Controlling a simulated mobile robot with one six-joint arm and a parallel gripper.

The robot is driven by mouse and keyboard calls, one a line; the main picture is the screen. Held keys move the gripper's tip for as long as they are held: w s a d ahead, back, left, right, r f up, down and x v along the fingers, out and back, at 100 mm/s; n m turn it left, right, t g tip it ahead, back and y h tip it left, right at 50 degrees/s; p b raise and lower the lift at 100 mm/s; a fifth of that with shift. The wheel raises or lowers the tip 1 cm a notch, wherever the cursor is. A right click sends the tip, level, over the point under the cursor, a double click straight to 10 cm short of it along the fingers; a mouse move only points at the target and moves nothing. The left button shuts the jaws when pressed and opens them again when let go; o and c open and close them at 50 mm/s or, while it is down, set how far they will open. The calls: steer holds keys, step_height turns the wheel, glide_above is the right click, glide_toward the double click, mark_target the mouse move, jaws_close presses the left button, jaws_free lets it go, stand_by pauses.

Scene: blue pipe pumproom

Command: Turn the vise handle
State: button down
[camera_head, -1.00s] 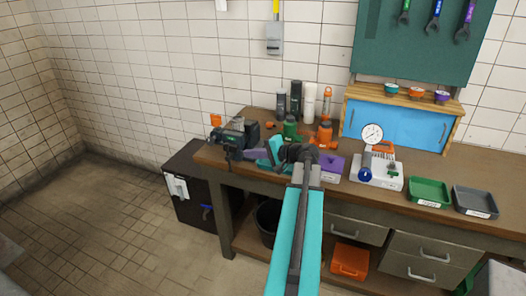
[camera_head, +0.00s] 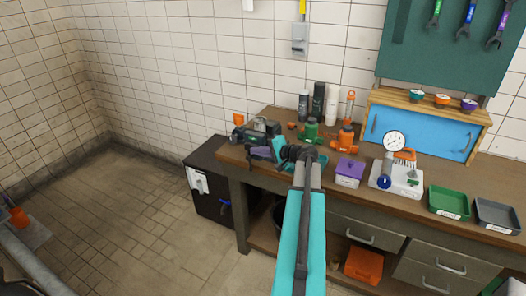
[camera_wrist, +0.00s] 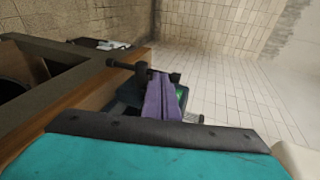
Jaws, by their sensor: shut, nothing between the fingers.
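The dark vise (camera_head: 262,127) is mounted at the left end of the wooden workbench. In the wrist view, dark vise parts (camera_wrist: 128,93) show around and behind my fingers, with a dark bar and knob (camera_wrist: 120,64) just beyond the tips. I cannot tell for sure which part is the handle. My gripper (camera_head: 254,152) has purple fingers and is at the bench's left edge, just in front of and below the vise in the picture. It also shows in the wrist view (camera_wrist: 160,80), shut and empty. Whether it touches the vise is unclear.
A purple box (camera_head: 349,172), a gauge device (camera_head: 397,177) and green (camera_head: 449,202) and grey (camera_head: 497,214) trays stand right along the bench. Bottles and orange and green fittings stand behind. A black cabinet (camera_head: 210,187) is beside the bench.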

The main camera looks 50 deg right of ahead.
steer(key=shift+a, duration=0.1)
steer(key=shift+s+d, duration=0.1)
steer(key=shift+d, duration=0.15)
steer(key=shift+d+r, duration=0.1)
